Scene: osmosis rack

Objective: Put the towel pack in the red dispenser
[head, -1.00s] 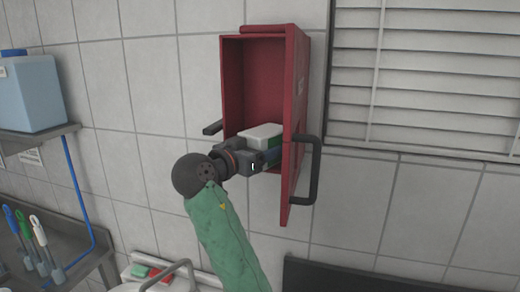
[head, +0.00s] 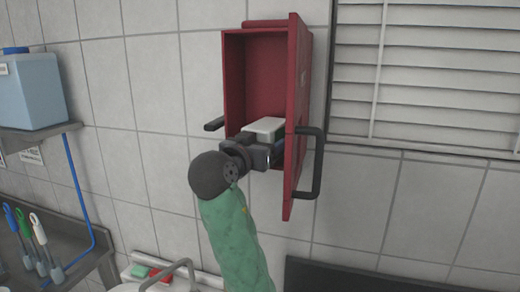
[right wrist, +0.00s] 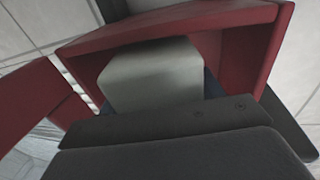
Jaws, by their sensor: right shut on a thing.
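The red dispenser (head: 264,80) is on the tiled wall in the head view, with its front door (head: 297,120) swung open to the right. My right gripper (head: 266,146) is at the lower opening of the dispenser and is shut on the towel pack (head: 265,127), a white block. In the right wrist view the pack (right wrist: 152,75) lies between the red walls of the dispenser (right wrist: 180,22), beyond my dark gripper. The gripper hides the pack's near end and the dispenser's lower edge. I cannot tell whether the pack touches the dispenser floor. My left gripper is not in view.
A black handle (head: 316,165) sticks out from the door, close to the right of my gripper. A window with blinds (head: 430,75) is to the right. A shelf (head: 40,134) with a blue container (head: 30,90) is at the left. A tap (head: 178,270) is below.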

